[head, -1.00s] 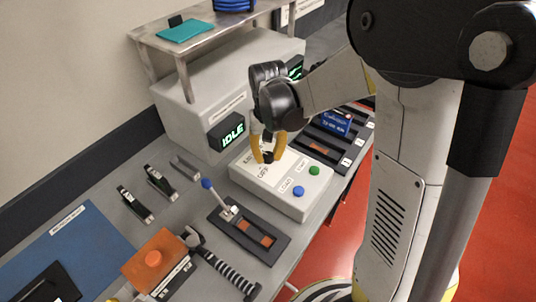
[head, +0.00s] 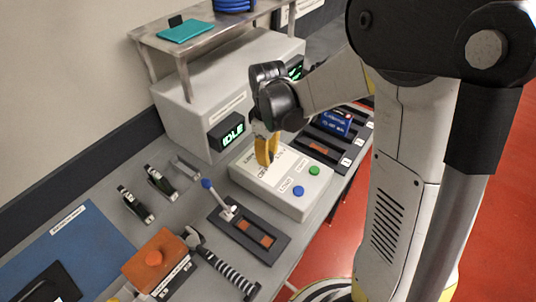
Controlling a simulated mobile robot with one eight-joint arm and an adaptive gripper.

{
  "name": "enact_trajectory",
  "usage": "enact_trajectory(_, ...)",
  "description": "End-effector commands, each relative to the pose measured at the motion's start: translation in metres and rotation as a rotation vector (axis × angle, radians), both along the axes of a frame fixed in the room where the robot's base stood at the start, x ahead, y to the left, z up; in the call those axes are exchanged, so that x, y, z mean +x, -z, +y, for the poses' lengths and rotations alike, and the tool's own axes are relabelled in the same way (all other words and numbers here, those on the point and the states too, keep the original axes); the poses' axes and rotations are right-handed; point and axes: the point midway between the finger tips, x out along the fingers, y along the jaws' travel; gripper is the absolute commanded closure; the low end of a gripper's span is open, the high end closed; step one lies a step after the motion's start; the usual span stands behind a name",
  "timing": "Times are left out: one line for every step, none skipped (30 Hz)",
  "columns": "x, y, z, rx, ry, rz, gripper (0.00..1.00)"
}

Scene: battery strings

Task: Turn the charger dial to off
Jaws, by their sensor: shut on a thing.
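The charger control box (head: 270,193) is a white box on the bench with a blue button (head: 298,190) and a green button (head: 314,170) on its top. My gripper (head: 268,163), with yellow-orange fingers, points down at the back part of this box. Its fingers are close together, shut on the dial, which they hide. The dial's setting cannot be read. Behind the box a display (head: 228,131) shows green letters reading IDLE.
A blue-knobbed lever on a dark plate (head: 248,232) stands to the left of the box. An orange block (head: 154,261) and a striped-handled tool (head: 230,272) lie nearer the front. A shelf (head: 205,38) stands above the large grey cabinet (head: 185,122). Dark slots with a blue battery (head: 333,123) are at the right.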

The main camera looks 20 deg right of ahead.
Motion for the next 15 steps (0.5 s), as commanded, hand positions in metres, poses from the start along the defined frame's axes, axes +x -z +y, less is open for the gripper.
enact_trajectory(-0.0002, 0.0002, -0.0001, 0.0, -0.041, 0.0, 1.0)
enact_trajectory(-0.0002, 0.0002, -0.0001, 0.0, -0.069, 0.0, 1.0)
enact_trajectory(-0.0003, 0.0002, 0.0, 0.0, -0.107, 0.0, 1.0)
enact_trajectory(-0.0002, 0.0003, -0.0001, 0.0, -0.135, 0.0, 1.0)
enact_trajectory(-0.0002, 0.0002, -0.0001, 0.0, -0.163, 0.0, 1.0)
enact_trajectory(-0.0003, 0.0002, 0.0, 0.0, -0.199, 0.0, 1.0)
enact_trajectory(-0.0002, 0.0003, -0.0001, 0.0, -0.226, 0.0, 1.0)
enact_trajectory(-0.0002, 0.0003, -0.0001, 0.0, -0.252, 0.0, 1.0)
enact_trajectory(-0.0003, 0.0003, 0.0, 0.0, -0.285, 0.0, 1.0)
enact_trajectory(-0.0003, 0.0003, 0.0, 0.0, -0.31, 0.0, 1.0)
enact_trajectory(-0.0003, 0.0003, 0.0, 0.0, -0.335, 0.0, 1.0)
enact_trajectory(-0.0003, 0.0003, 0.0, 0.0, -0.365, 0.0, 1.0)
enact_trajectory(-0.0003, 0.0003, 0.0, 0.0, -0.386, 0.0, 1.0)
enact_trajectory(-0.0003, 0.0003, 0.0, 0.0, -0.406, 0.0, 1.0)
enact_trajectory(-0.0003, 0.0003, 0.0, 0.0, -0.432, 0.0, 1.0)
